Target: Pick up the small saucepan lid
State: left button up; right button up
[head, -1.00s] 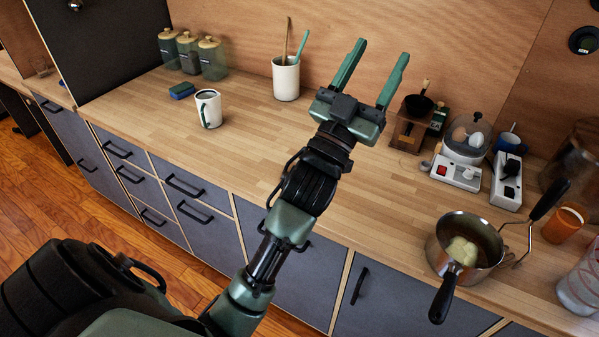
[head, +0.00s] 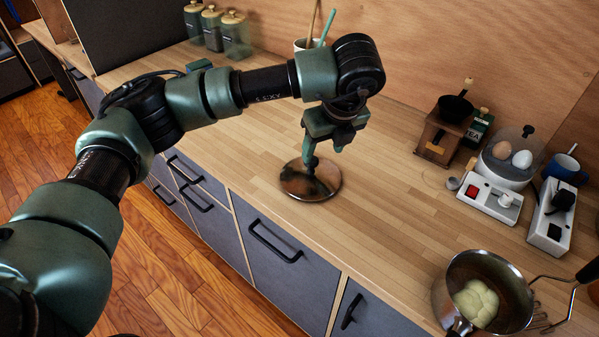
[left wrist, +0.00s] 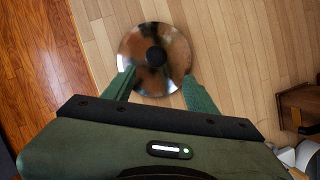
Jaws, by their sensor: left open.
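The small saucepan lid (head: 322,187) is a round, shiny, reflective disc lying flat on the wooden counter near its front edge. In the left wrist view the lid (left wrist: 178,62) shows from above with a dark round knob (left wrist: 155,57) at its middle. My left gripper (head: 325,150) points down over the lid, open. In the left wrist view its two fingers (left wrist: 160,80) are on either side of the lid's near part, with the knob a little beyond the line between the tips. Whether the fingers touch the lid cannot be told. My right gripper is not in view.
Jars (head: 236,35) stand at the back left. The counter right of the lid is clear.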

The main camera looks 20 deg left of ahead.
aim_at(311, 170)
pick_arm(q)
jog(key=shift+n+y, duration=0.3)
jog(key=p+x, duration=0.1)
jog(key=x, duration=0.1)
jog(key=a+p+x, duration=0.1)
jog(key=x, duration=0.1)
jog(key=p+x, duration=0.1)
jog(key=x, duration=0.2)
jog(key=shift+w+a+r, duration=0.15)
jog(key=shift+w+a, duration=0.1)
jog(key=shift+f, duration=0.35)
grip_shut()
jog(key=shift+r, duration=0.1)
dwell(0.5)
